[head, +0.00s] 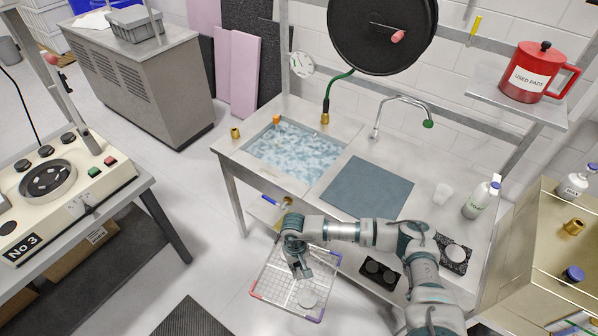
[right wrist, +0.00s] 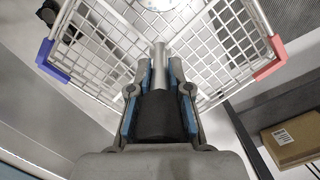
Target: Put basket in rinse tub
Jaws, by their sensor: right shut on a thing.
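A wire basket (head: 272,283) with red and blue corner pieces hangs in front of the steel bench, below its top. A round pale disc (head: 308,298) lies in it. My right gripper (head: 300,268) is at the basket's far side. In the right wrist view my right gripper (right wrist: 160,105) is shut on a grey upright post or handle of the basket (right wrist: 95,40). The rinse tub (head: 294,150), full of bluish rippling water, is sunk in the bench top, above and beyond the basket. My left gripper is not in view.
A grey mat (head: 367,188) lies right of the tub. A green-tipped faucet (head: 400,108) and a green hose (head: 335,85) stand behind. A brass fitting (head: 235,132) and an orange piece (head: 276,119) are near the tub's left edge. A white bottle (head: 482,197) stands at right.

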